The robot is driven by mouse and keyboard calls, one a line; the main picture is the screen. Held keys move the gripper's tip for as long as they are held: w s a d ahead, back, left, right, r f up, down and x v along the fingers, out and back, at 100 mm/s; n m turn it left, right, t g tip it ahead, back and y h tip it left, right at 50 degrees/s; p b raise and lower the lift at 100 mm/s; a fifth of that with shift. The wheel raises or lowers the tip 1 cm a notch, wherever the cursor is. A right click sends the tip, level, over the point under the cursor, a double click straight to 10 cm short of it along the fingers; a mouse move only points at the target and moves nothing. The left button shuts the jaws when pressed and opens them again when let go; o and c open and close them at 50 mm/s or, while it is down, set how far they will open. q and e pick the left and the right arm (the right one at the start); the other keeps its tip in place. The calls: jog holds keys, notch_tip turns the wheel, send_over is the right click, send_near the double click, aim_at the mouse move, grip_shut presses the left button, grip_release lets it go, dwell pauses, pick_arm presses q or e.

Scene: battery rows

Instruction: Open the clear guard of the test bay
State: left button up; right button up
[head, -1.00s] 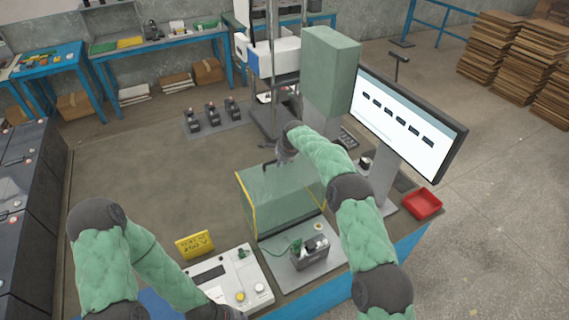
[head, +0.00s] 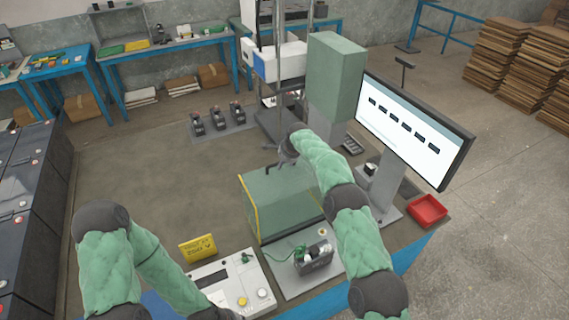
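The clear guard (head: 285,207) is a greenish see-through box with yellow edges, standing on the bench over the back of the test bay. It looks closed. A dark bent handle (head: 270,169) shows at its top. My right gripper (head: 284,158) is just above and behind the guard's top, close to the handle; its fingers are small and partly hidden by my arm, so I cannot tell whether they touch it or are open. In front of the guard, a dark battery (head: 315,258) with a green lead sits on the bay's grey plate (head: 290,287). My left gripper is out of view below.
A control box (head: 232,284) with buttons and a yellow sign (head: 198,248) stand left of the bay. A monitor (head: 412,128) and a red tray (head: 428,210) are at right. Several small batteries stand on a strip (head: 222,132) behind. The bench's left middle is clear.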

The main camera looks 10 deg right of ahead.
jog(key=shift+s+f, duration=0.1)
jog(key=shift+f, duration=0.1)
jog(key=v, duration=1.2)
dwell(0.5)
